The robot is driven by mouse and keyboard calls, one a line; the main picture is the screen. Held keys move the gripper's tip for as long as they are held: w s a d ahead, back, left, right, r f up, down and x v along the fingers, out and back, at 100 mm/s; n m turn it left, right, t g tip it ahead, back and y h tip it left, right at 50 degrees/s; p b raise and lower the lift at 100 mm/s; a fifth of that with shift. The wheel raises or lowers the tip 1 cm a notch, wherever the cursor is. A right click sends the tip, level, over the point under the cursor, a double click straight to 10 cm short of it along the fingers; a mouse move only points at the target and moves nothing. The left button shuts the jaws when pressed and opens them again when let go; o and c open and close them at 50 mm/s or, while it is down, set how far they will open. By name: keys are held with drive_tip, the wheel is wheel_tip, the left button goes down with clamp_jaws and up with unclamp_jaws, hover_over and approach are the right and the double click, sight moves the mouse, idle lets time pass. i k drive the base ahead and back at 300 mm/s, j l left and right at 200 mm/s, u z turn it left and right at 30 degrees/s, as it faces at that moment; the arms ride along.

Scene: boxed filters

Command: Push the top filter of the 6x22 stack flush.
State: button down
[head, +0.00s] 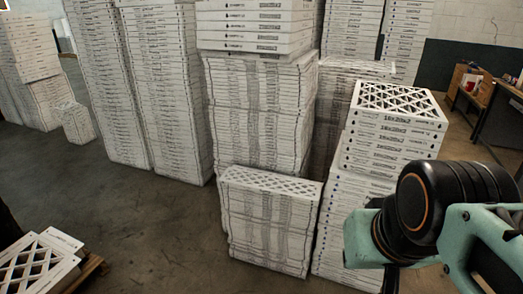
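A stack of white boxed filters (350,205) stands right of centre, partly hidden by my arm. Its top filter (398,120) shows an open lattice face and dark print on its edge; the print looks like a size, but I cannot read it surely as 6x22. The upper filters of this stack sit unevenly over the lower ones. I cannot tell how far the top one sticks out. My arm's black and teal links reach in from the right, in front of this stack's right side. My gripper's fingers do not show.
A shorter wrapped filter stack (268,225) stands just left of it. Tall filter stacks (258,105) fill the back. A pallet (85,273) with loose filters is at lower left. Bare floor (150,225) lies between. A wooden table (478,98) is at far right.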

sight(299, 191)
drive_tip(key=i+j, duration=0.15)
drive_tip(key=i, duration=0.4)
drive_tip(key=i+j+u, duration=0.15)
drive_tip(key=i, duration=0.4)
